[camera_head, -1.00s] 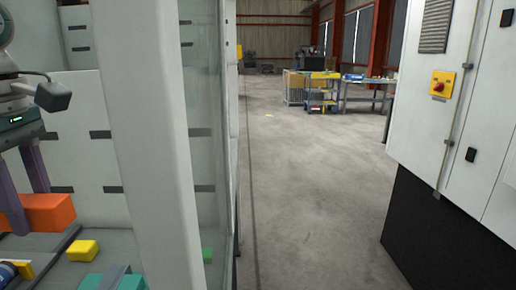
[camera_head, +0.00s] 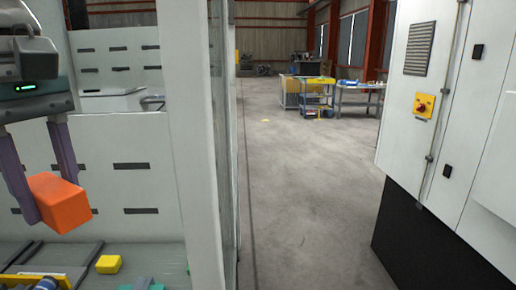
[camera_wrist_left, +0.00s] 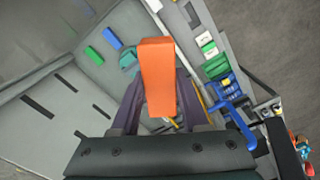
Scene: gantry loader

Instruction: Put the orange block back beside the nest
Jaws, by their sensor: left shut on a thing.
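The orange block (camera_head: 64,207) is held between the two purple fingers of my left gripper (camera_head: 50,196). In the head view it hangs tilted, above the grey work surface and apart from it. The left wrist view also shows the orange block (camera_wrist_left: 157,75) between the fingers of the left gripper (camera_wrist_left: 158,102). A grey, raised-edged fixture (camera_head: 52,254) lies below the block; I cannot tell whether it is the nest. My right gripper is in neither view.
A yellow block (camera_head: 108,264) sits on the surface to the right of the fixture. A pale upright post (camera_head: 195,150) stands right of my left arm. In the wrist view, green (camera_wrist_left: 94,55) and blue (camera_wrist_left: 112,38) pieces lie beyond. A grey cabinet (camera_head: 440,120) stands at right.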

